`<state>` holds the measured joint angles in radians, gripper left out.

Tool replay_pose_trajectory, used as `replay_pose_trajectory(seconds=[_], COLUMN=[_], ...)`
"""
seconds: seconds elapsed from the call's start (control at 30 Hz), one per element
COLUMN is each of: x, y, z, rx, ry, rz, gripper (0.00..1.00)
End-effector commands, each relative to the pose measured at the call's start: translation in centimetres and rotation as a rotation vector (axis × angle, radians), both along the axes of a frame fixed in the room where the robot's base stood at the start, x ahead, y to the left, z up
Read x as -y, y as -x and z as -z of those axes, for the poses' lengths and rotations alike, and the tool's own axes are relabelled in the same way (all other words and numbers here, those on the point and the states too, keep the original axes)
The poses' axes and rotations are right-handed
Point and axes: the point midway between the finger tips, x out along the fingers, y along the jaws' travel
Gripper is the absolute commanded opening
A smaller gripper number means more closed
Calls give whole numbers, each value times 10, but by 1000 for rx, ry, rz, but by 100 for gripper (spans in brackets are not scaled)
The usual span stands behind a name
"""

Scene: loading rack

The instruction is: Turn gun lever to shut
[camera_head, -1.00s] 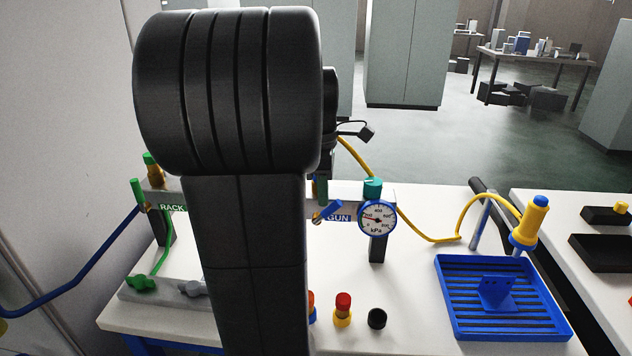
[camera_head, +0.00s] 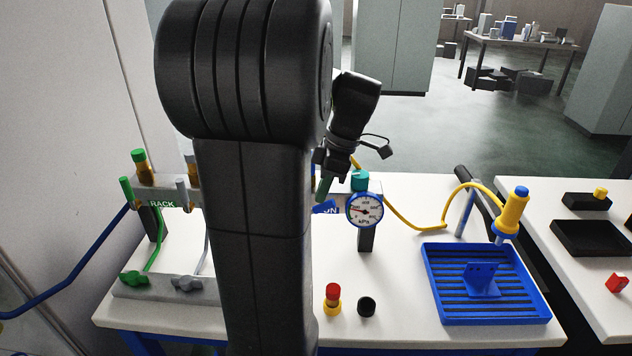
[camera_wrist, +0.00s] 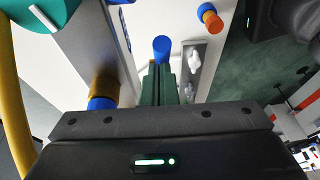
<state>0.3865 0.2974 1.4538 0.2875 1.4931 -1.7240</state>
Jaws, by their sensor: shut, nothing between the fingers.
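The blue gun lever (camera_head: 325,207) is on the front of the rail, left of the gauge, and slants up to the right. My gripper (camera_head: 323,190) is at the lever's upper side, with its green fingers pointing down. In the wrist view, the lever's blue round end (camera_wrist: 161,48) shows just past the tips of my shut fingers (camera_wrist: 158,72). Nothing is held between them. I cannot tell whether they touch the lever. The GUN label (camera_head: 331,210) is partly covered. My arm hides the lever's pivot side.
The pressure gauge (camera_head: 365,210) stands close on the right, with a yellow hose (camera_head: 415,228) behind it. Red-yellow (camera_head: 333,300) and black (camera_head: 366,307) caps stand in front. A blue tray (camera_head: 490,310) is at right. The green rack valve (camera_head: 126,188) is at left.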

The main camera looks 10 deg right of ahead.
Motion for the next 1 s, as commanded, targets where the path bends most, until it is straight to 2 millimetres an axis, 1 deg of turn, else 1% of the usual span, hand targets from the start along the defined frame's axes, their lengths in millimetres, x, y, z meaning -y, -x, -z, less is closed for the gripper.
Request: replay_pose_trajectory(seconds=[0.03, 0.23, 0.6, 1.0], x=[5, 14, 22, 24], y=[1, 4, 6, 7], z=[2, 12, 22, 24], rx=[10, 56, 54, 53], ry=[-39, -200, -189, -188], rz=[8, 5, 0, -1], gripper=[0, 0, 0, 0])
